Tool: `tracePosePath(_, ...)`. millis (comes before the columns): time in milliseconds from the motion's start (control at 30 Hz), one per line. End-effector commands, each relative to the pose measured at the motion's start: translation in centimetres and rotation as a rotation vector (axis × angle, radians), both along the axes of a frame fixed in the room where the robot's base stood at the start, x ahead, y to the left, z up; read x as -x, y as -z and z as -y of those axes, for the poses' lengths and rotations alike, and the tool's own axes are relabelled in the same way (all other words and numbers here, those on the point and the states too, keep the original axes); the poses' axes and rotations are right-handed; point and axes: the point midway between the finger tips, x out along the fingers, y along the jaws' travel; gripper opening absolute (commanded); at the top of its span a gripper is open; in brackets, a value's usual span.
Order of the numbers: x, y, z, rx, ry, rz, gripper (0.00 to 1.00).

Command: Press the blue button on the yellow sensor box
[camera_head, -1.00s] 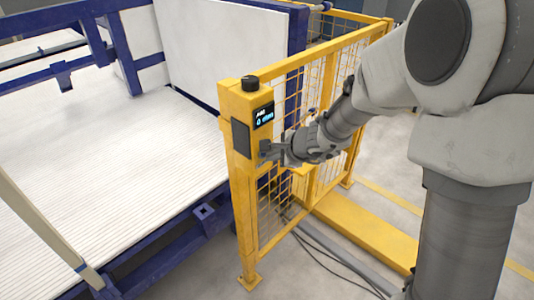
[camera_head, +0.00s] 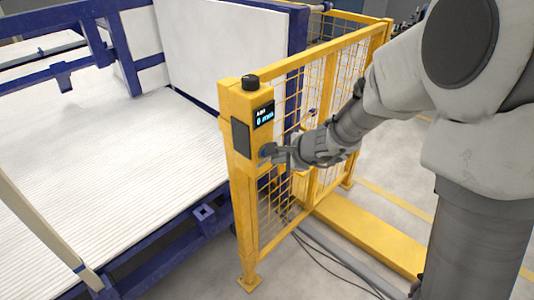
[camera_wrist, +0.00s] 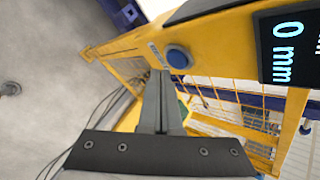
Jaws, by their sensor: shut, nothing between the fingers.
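The yellow sensor box (camera_head: 240,104) tops a yellow post at the near end of the mesh fence. Its blue button (camera_head: 266,151) sits on the side facing my arm, below the dark display (camera_head: 263,116). In the wrist view the round blue button (camera_wrist: 178,57) is in plain sight on the yellow face (camera_wrist: 215,38), beside the display (camera_wrist: 288,45) reading 0 mm. My gripper (camera_head: 271,154) is shut and empty, its tips close to the button. In the wrist view the closed fingertips (camera_wrist: 160,74) are just below and left of the button; I cannot tell if they touch the box.
The yellow mesh fence (camera_head: 318,85) runs back from the post, close beside my arm. A large white ribbed bed in a blue frame (camera_head: 205,212) fills the left. A yellow floor beam (camera_head: 370,240) and dark cables (camera_head: 325,262) lie below my arm.

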Motion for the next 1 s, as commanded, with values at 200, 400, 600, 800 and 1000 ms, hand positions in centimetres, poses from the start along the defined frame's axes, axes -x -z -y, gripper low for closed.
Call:
tracePosePath(200, 1.2, 0.1, 1.7, 0.0, 0.003, 0.001, 0.0)
tracePosePath(400, 2.4, 0.1, 3.2, 0.001, 0.003, 0.001, 0.0)
tracePosePath(600, 3.0, 0.0, 3.9, 0.0, 0.002, 0.0, 0.0)
tracePosePath(800, 3.0, 0.0, 3.9, 0.001, 0.001, 0.0, 0.0)
tracePosePath(1000, 3.0, 0.0, 3.8, 0.001, 0.001, 0.0, 0.0)
